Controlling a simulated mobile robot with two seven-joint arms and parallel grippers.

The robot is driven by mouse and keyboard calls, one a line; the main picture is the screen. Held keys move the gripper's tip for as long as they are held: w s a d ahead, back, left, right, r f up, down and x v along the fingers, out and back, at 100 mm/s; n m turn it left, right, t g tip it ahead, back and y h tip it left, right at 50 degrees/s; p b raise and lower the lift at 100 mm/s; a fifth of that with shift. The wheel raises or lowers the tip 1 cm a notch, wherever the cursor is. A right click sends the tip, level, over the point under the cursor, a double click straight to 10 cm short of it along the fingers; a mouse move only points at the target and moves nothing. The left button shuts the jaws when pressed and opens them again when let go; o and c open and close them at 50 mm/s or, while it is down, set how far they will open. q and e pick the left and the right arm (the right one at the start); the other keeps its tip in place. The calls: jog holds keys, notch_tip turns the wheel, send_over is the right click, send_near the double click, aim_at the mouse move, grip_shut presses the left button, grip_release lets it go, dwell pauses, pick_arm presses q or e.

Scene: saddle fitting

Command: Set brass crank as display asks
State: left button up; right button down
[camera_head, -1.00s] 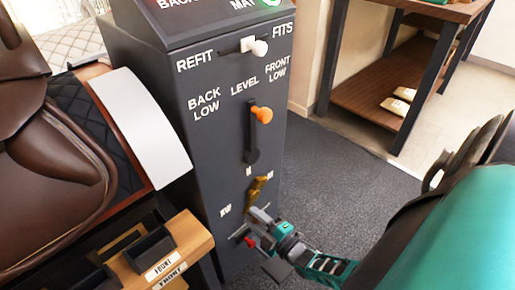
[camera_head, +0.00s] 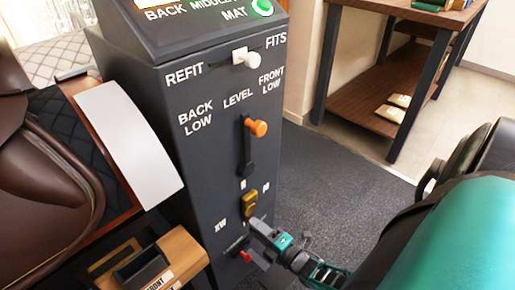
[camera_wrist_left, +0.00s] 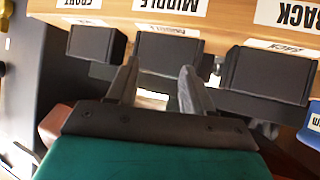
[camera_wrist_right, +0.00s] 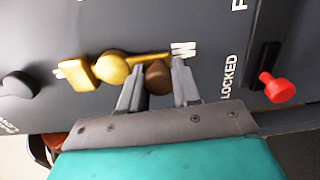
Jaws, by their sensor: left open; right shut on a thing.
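The brass crank (camera_head: 249,203) is on the front of the dark grey cabinet, low down, with letter marks around it. In the right wrist view its brass hub (camera_wrist_right: 112,67) and block show, with a thin brass arm running toward a W mark. My right gripper (camera_wrist_right: 158,90) is shut on the crank's brown knob (camera_wrist_right: 158,76). The display (camera_head: 200,8) on the cabinet's sloped top is cut off; "BACK", "MIDDLE" and "MAT" show in part. My left gripper (camera_wrist_left: 157,80) is open and empty, in front of the bin under the MIDDLE label; it is outside the head view.
A red-knobbed lever (camera_wrist_right: 277,88) marked LOCKED is beside the right gripper. An orange-knobbed lever (camera_head: 257,128) and a white-knobbed lever (camera_head: 248,60) are higher on the cabinet. Dark bins (camera_wrist_left: 170,58) line the wooden rack. A saddle (camera_head: 40,170) stands left.

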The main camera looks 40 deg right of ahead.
jog(key=c, duration=0.8)
grip_release()
pick_arm(q)
jog(key=shift+s+f, duration=0.1)
jog(key=shift+s, duration=0.1)
pick_arm(e)
jog(key=shift+s, duration=0.1)
